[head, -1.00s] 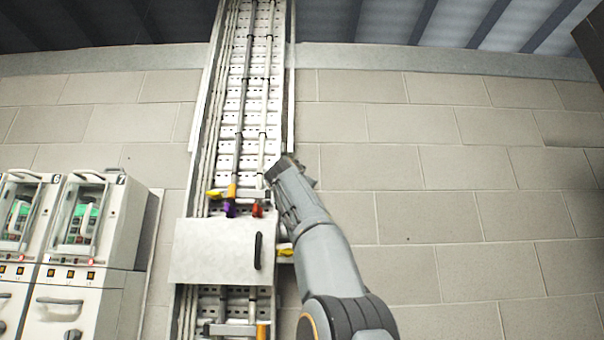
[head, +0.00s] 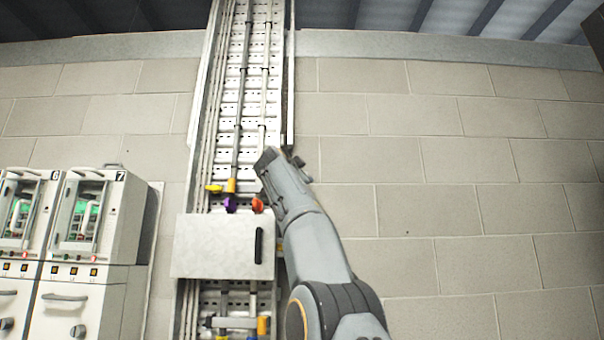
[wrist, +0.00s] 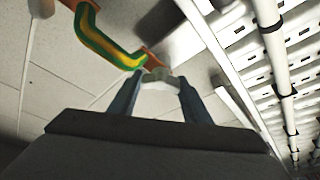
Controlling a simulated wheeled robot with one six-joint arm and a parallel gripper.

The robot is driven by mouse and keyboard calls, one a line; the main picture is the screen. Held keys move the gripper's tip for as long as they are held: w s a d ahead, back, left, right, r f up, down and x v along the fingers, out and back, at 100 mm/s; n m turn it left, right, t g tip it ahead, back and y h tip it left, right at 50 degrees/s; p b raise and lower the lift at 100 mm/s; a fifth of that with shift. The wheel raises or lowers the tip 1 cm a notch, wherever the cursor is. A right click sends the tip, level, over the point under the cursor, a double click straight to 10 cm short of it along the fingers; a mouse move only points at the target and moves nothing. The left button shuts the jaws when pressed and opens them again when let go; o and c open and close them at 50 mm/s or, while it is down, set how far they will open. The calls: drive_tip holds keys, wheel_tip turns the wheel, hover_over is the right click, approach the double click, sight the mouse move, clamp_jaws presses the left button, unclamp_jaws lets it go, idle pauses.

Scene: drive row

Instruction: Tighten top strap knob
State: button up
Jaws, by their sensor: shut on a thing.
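In the wrist view my gripper (wrist: 158,84) is shut on a small pale grey knob (wrist: 160,73) between its two fingertips. A green-and-yellow strap (wrist: 105,40) ends beside the knob in a copper-coloured lug (wrist: 152,58). The strap's other end shows more copper at the top left. The lug looks close against the knob, but the wrist view does not show if they touch. In the head view my gripper (head: 268,158) is at the right side of the cable ladder (head: 242,110). My arm hides the knob and strap there.
A grey box (head: 215,248) with a black handle (head: 258,246) is on the ladder below my gripper. Yellow (head: 214,188), purple (head: 230,204) and red (head: 257,205) parts sit just above it. Cabinets (head: 95,220) stand at the left. The block wall (head: 450,210) is bare at right.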

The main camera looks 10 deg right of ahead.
drive_tip(key=shift+f, duration=0.1)
drive_tip(key=o, duration=1.1)
drive_tip(key=shift+s, duration=0.1)
drive_tip(key=b+v, duration=0.7)
drive_tip(key=b, duration=0.2)
drive_tip(key=shift+s+a+b, duration=0.2)
drive_tip(key=shift+b, duration=0.1)
drive_tip(key=shift+s, duration=0.15)
